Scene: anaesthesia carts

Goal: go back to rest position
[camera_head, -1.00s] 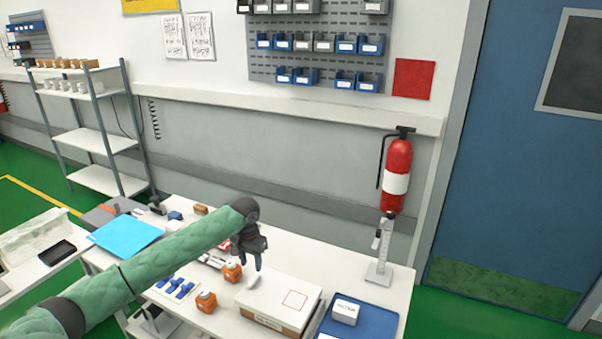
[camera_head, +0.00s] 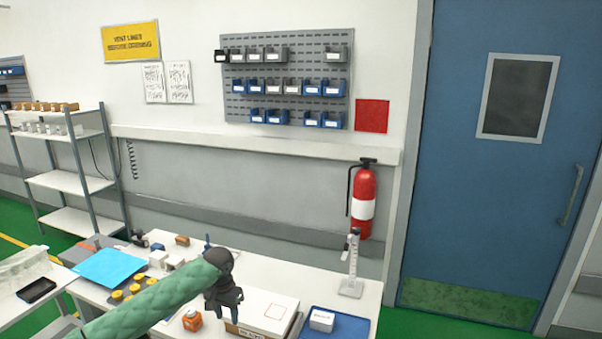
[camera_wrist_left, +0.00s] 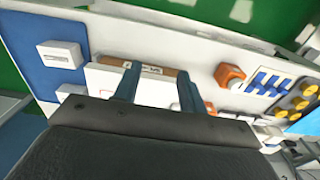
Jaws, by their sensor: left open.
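My left gripper (camera_head: 225,305) hangs over the white worktable (camera_head: 285,276) in the head view, on a green-sleeved arm from the lower left. It is open and empty. In the left wrist view its two fingers (camera_wrist_left: 157,88) stand apart above a white box (camera_wrist_left: 105,82) with a brown side. The same box (camera_head: 262,312) shows just right of the gripper in the head view. The right gripper is in neither view.
A fire extinguisher (camera_head: 363,203) hangs on the wall, left of a blue door (camera_head: 470,190).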

